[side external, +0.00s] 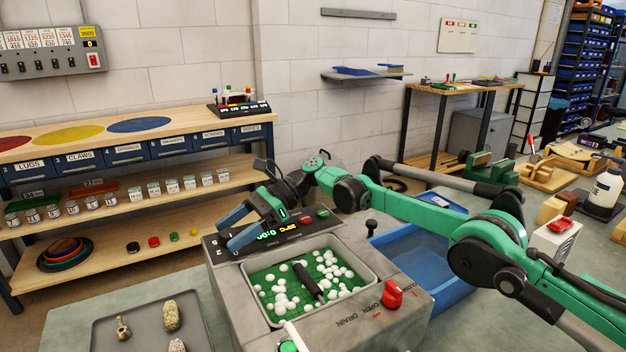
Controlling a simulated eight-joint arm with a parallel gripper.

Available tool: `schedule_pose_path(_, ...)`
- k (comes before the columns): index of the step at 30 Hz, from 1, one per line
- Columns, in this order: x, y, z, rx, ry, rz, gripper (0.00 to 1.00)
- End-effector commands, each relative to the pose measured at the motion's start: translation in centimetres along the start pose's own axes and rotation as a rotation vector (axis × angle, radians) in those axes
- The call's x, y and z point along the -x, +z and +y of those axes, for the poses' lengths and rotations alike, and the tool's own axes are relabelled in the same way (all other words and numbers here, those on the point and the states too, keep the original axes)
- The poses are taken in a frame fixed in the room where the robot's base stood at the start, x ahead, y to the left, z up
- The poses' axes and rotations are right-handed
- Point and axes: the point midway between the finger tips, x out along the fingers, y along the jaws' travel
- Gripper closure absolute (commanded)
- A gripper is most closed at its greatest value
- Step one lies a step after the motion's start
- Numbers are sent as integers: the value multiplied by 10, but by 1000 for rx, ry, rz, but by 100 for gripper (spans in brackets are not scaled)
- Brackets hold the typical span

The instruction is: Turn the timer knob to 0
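A machine with a sloped control panel (294,231) stands in the middle. The panel has a green-lit display (268,234), a red button and a green button. I cannot make out the timer knob; the left part of the panel is largely covered by my gripper. My gripper (226,236) has two blue-grey fingers reaching down and left over that left end. The fingers are apart, with a gap between their tips. I cannot tell whether they touch anything.
An open basin (374,265) with white balls on green sits below the panel. A red drain knob (393,293) is at its right. A black lever (371,226) rises behind it. A grey tray (108,331) with stones lies at front left. A blue tub (425,250) stands behind right.

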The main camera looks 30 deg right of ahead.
Motion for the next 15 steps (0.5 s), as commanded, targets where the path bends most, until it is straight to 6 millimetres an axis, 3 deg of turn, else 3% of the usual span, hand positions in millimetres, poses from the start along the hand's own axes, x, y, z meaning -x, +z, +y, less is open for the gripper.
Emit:
schedule_pose_path(8,3,1,0,0,3,-1,29)
schedule_pose_path(15,39,0,0,0,0,0,29)
